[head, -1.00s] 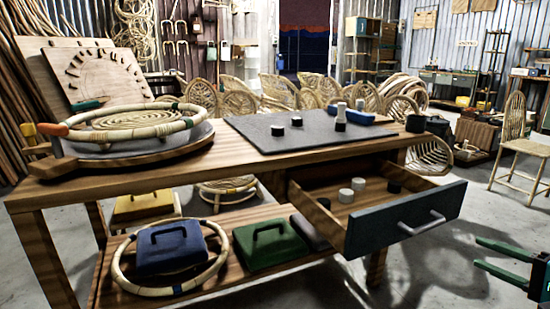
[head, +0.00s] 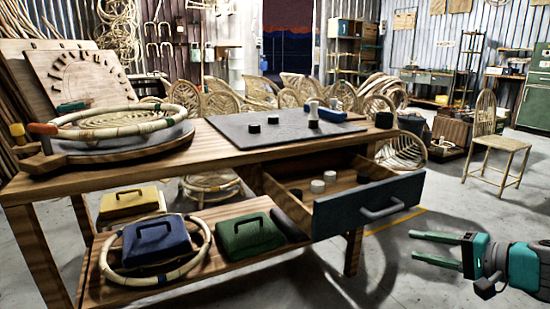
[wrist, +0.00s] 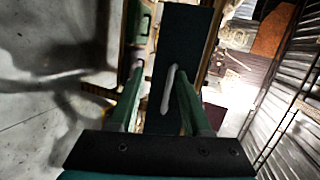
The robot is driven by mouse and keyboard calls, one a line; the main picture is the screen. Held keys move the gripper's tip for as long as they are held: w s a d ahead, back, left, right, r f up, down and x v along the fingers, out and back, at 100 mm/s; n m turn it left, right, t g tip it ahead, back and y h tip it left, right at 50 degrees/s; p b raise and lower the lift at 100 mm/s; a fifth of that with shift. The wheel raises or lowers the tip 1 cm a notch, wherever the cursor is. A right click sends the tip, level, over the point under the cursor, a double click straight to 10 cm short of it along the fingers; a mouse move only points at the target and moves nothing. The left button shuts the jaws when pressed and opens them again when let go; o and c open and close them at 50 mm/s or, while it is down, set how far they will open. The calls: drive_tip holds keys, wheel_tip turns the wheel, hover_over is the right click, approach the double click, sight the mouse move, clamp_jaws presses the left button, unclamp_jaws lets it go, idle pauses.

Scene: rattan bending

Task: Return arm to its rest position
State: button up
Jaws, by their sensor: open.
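My gripper (head: 437,248) is at the lower right of the head view, green-fingered, open and empty. It is in the air, right of and apart from the open drawer. The drawer's dark front (head: 368,205) has a light grey handle (head: 382,208). In the wrist view the two fingers (wrist: 155,100) point toward the drawer front (wrist: 180,50), and its handle (wrist: 168,90) shows between them in the picture. Inside the drawer are light and dark round pieces (head: 317,186).
The wooden workbench (head: 225,150) carries a grey mat (head: 250,128) with small black and white pieces, and a rattan ring (head: 110,122) on a round form. Blue (head: 157,242) and green (head: 248,235) cases sit on the lower shelf. A rattan chair (head: 490,140) stands right. Floor around my gripper is clear.

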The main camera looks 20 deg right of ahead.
drive_tip(key=w+a+f+n+g+y+p, duration=0.15)
drive_tip(key=a+n+g, duration=0.25)
drive_tip(key=a, duration=0.9)
drive_tip(key=w+a+f+n+g+y+p, duration=0.15)
drive_tip(key=a+n+g, duration=0.3)
drive_tip(key=a, duration=0.85)
drive_tip(key=s+a+f+n+g+h+p, duration=0.2)
drive_tip(key=s+a+f+n+g+h, duration=0.15)
drive_tip(key=s+a+g, duration=0.45)
drive_tip(key=s+n+t+h+p, duration=0.1)
drive_tip(key=s+n+h, duration=0.1)
drive_tip(key=s, duration=0.6)
drive_tip(key=shift+f+h, duration=0.2)
drive_tip(key=shift+h, duration=0.65)
drive_tip(key=shift+s+d, duration=0.1)
